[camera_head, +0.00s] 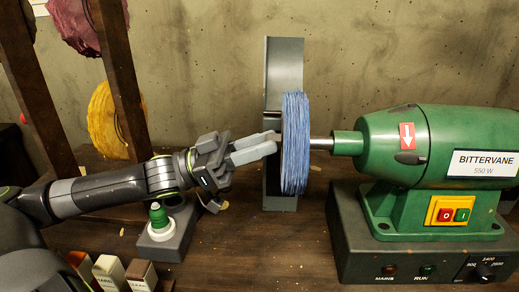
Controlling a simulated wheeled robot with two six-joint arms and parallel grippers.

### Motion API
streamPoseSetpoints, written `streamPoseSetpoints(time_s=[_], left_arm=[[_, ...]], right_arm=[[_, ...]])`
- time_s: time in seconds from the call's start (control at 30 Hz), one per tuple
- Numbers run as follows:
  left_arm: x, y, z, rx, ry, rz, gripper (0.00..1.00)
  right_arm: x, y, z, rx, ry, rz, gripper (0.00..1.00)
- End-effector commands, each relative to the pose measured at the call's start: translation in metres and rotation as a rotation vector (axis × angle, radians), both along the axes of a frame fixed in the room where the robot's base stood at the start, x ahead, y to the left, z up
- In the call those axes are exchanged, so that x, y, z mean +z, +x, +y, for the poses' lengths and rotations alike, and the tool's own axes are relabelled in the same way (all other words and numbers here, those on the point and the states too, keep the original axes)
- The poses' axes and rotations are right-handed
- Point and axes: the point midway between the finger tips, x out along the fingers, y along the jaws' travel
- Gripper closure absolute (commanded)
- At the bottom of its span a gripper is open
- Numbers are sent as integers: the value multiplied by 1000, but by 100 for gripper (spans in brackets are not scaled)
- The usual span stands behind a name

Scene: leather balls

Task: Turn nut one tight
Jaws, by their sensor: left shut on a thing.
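A blue buffing wheel (296,143) stands upright on the shaft (321,143) of a green polishing motor (420,145). My left gripper (273,141) reaches in from the left, its fingers pointing right at the middle of the wheel's left face. The fingers are shut on the nut at the shaft's end. The nut is mostly hidden by the fingertips, so how close it sits to the wheel cannot be told. My right gripper is not in view.
A grey upright guard (284,62) stands behind the wheel. The motor's base (360,258) carries lamps and a dial, with a yellow switch plate (449,214) above. A green-topped stand (160,217) is below my left arm. A yellow wheel (104,118) hangs on a rack.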

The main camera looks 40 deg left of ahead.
Motion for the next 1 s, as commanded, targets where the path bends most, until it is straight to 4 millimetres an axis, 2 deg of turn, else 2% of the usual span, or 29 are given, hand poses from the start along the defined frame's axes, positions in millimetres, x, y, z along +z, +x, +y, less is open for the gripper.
streamPoseSetpoints(time_s=[0.57,0.6,0.73,1.0], left_arm=[[-1,0,0,2,16,-22,100],[-1,0,0,2,16,-22,72],[0,0,0,1,15,-22,55],[0,0,0,0,14,-22,55]], right_arm=[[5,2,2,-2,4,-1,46],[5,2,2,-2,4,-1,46],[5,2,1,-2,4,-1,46],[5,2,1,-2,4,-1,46]])
